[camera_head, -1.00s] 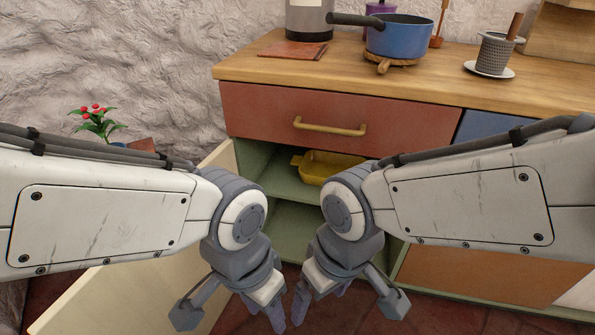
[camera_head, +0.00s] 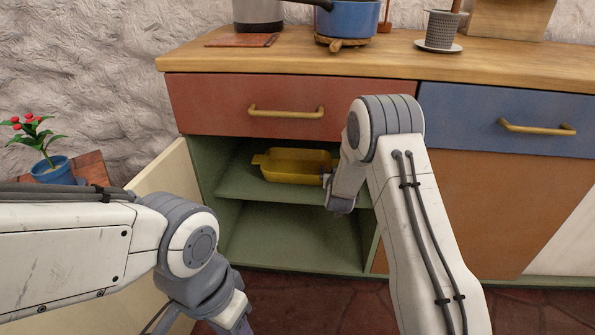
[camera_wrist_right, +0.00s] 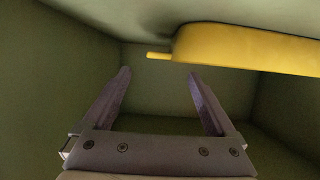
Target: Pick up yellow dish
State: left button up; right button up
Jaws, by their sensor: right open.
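The yellow dish (camera_head: 294,166) is a rectangular dish with a tab handle, standing on the upper green shelf inside the open cabinet. My right arm reaches in front of the cabinet, its wrist close to the dish's right end; its fingers are hidden in the head view. In the right wrist view my right gripper (camera_wrist_right: 160,78) is open and empty. The yellow dish (camera_wrist_right: 250,48) shows there at the upper right, outside the fingers, with its tab pointing left. My left gripper (camera_head: 238,322) hangs low at the bottom edge, partly cut off; its fingers are unclear.
The cabinet door (camera_head: 160,182) stands open on the left. A red drawer (camera_head: 240,106) sits above the opening, and the lower compartment (camera_head: 290,237) is empty. A blue pot (camera_head: 348,18) stands on the counter. A potted plant (camera_head: 52,168) is at the far left.

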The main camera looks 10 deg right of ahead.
jog(key=b+x, duration=0.1)
jog(key=x, duration=0.2)
jog(key=shift+w+f, duration=0.15)
jog(key=shift+w, duration=0.05)
jog(key=b+x, duration=0.3)
jog(key=x, duration=0.1)
jog(key=shift+w+d+f, duration=0.15)
jog(key=shift+w+d, duration=0.05)
jog(key=shift+w, duration=0.1)
jog(key=shift+w+d, duration=0.1)
jog(key=shift+w, duration=0.25)
grip_shut()
jog(key=shift+r, duration=0.2)
